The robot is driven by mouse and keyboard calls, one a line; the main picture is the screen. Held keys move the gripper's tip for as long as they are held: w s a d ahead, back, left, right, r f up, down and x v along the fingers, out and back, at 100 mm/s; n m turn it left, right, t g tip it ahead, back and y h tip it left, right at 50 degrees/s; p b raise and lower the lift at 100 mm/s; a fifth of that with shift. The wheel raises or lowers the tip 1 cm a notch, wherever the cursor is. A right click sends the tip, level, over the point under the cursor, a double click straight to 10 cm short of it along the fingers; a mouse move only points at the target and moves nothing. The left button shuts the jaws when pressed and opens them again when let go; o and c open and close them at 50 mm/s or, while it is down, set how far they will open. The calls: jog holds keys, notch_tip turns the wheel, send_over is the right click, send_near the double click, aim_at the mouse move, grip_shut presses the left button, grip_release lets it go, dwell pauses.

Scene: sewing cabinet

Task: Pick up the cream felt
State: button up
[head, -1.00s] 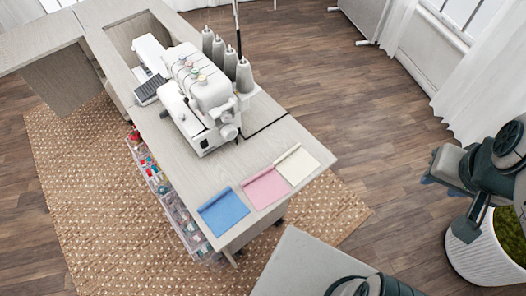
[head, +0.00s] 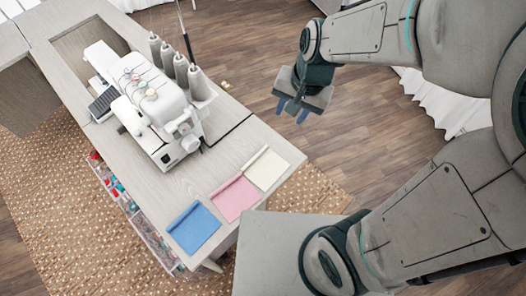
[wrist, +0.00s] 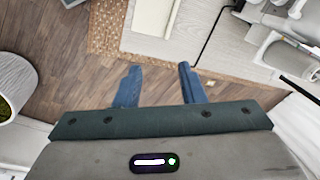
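The cream felt (head: 266,169) lies at the right end of the row of felts on the table, with a rolled or folded edge along its left side. It also shows in the wrist view (wrist: 156,18), at the top and partly cut off. My gripper (head: 291,112) is above and to the right of the table in the head view, apart from the felt. Its two blue fingers stand apart with nothing between them, as the wrist view (wrist: 158,82) shows.
A pink felt (head: 235,199) and a blue felt (head: 194,229) lie beside the cream one on the table (head: 150,188). A white serger (head: 157,118) with several thread cones stands behind them. A white planter (wrist: 14,85) is at the wrist view's left.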

aim_at(248, 164)
jog(key=a+f+m+g+h, duration=0.15)
jog(key=a+f+m, duration=0.25)
jog(key=a+f, duration=0.85)
jog(key=shift+t+h, duration=0.25)
jog(key=shift+h, duration=0.1)
jog(key=f, duration=0.5)
jog(key=f+b, duration=0.1)
jog(key=f, duration=0.4)
jog(key=d+f, duration=0.1)
jog(key=f, duration=0.4)
jog(key=shift+w+d+f+b, duration=0.1)
jog(key=shift+w+f+b, duration=0.2)
jog(key=shift+w, duration=0.1)
grip_shut()
